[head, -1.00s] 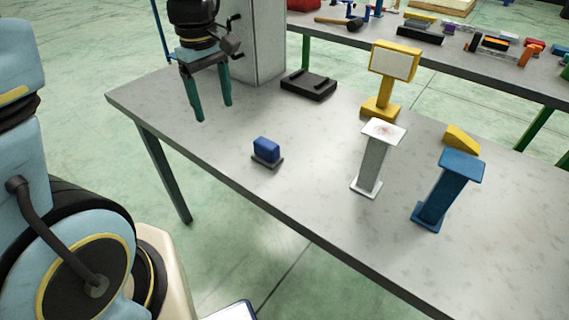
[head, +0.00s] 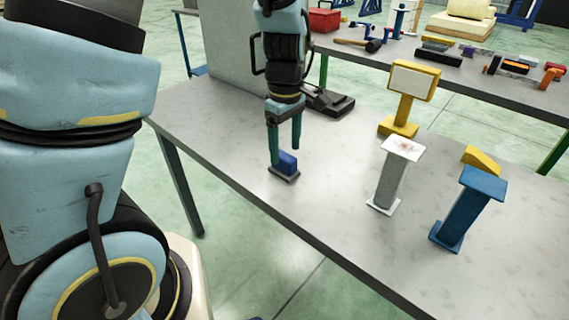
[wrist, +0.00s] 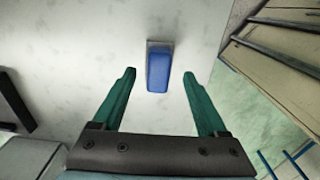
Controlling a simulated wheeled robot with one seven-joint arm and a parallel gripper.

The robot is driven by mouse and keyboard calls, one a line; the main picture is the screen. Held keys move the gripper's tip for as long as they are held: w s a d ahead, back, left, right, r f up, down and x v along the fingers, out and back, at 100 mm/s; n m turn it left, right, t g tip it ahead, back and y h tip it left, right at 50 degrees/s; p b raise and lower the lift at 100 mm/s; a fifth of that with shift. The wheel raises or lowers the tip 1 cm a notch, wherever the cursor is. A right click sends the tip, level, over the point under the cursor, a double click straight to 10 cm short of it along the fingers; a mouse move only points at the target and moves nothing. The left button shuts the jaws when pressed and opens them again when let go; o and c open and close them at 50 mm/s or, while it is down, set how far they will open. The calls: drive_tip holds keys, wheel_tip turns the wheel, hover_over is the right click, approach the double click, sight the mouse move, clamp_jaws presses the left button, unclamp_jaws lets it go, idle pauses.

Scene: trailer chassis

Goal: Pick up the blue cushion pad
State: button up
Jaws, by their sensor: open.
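The blue cushion pad (head: 287,162) is a small blue block on a dark grey base (head: 285,175), standing on the grey table near its front edge. My gripper (head: 284,155) hangs over the table with its two green fingers pointing down, just behind and above the pad. In the wrist view the pad (wrist: 158,72) lies between and slightly beyond the tips of the open fingers (wrist: 159,72), with clear space on both sides. The fingers are empty. In the head view one finger overlaps the pad's left side, so contact there is hard to judge.
A white-topped stand (head: 393,178), a blue stand (head: 466,210), a yellow sign stand (head: 406,100) and a yellow wedge (head: 482,158) stand to the right. A black flat device (head: 328,102) lies behind my gripper. A grey pillar (head: 235,58) rises at the back left.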

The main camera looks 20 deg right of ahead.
sight(284, 155)
drive_tip(key=shift+w+f, duration=0.15)
drive_tip(key=shift+f, duration=0.85)
drive_tip(key=shift+w+f, duration=0.15)
drive_tip(key=shift+f, duration=0.8)
drive_tip(key=shift+c, duration=0.2)
clamp_jaws()
